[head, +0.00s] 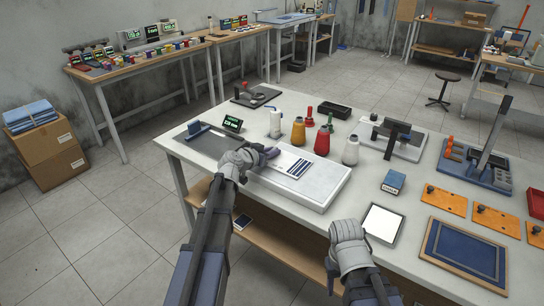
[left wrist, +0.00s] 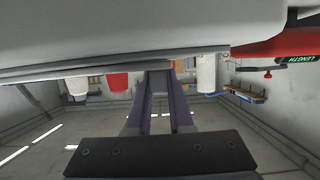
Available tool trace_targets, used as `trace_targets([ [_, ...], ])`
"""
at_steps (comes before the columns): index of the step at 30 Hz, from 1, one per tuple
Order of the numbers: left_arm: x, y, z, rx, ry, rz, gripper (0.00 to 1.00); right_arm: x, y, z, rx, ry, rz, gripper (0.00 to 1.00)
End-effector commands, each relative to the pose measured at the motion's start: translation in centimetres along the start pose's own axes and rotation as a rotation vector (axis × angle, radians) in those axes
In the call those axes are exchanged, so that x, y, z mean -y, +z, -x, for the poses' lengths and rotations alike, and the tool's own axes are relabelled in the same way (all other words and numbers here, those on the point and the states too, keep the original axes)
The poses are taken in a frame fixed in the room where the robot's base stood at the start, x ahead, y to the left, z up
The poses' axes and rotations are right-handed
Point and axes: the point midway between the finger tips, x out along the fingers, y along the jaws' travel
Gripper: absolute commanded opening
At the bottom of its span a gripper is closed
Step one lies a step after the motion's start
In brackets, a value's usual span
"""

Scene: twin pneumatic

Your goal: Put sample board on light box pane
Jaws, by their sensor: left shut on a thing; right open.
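The sample board (head: 294,164), white with dark blue stripes, is over the left part of the white light box (head: 318,188) in the head view. My left gripper (head: 270,153) is shut on the board's left end. In the left wrist view the fingers (left wrist: 160,105) reach to the thin grey edge of the board (left wrist: 110,74), seen nearly edge-on. I cannot tell whether the board touches the pane. The pane is partly hidden under the board. My right gripper (head: 348,230) is open and empty at the table's front edge, right of the light box; its fingertips are hard to see.
Thread cones, including a red one (head: 322,141) and an orange one (head: 298,131), stand behind the light box. A small green display (head: 233,123) is at the left. A white framed panel (head: 382,222), a blue box (head: 393,182) and orange plates (head: 443,203) lie to the right.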

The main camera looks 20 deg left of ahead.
Motion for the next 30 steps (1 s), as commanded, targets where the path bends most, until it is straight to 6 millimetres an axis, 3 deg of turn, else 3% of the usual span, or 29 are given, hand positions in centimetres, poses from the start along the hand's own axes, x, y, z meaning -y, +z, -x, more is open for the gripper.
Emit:
trace_targets([
  [8, 0.0, 0.2, -0.1, 0.0, 0.0, 0.0, 0.0, 0.0, 0.0, -0.2, 0.0, 0.0, 0.0, 0.5],
  [9, 0.0, 0.2, -0.1, 0.0, 0.0, 0.0, 0.22, 0.0, 0.0, -0.2, 0.0, 0.0, 0.0, 0.5],
  [17, 0.0, 0.1, 0.0, 0.0, 0.0, 0.0, 0.49, 0.0, 0.0, -0.1, 0.0, 0.0, 0.0, 0.5],
  [26, 0.0, -0.3, 0.1, 0.0, 0.0, 0.0, 0.49, 0.0, 0.0, 0.3, 0.0, 0.0, 0.0, 0.5],
  [30, -0.1, -0.4, 2.2, -0.001, -0.002, 0.001, 0.49, -0.1, 0.1, 1.1, 0.0, 0.0, 0.0, 0.5],
])
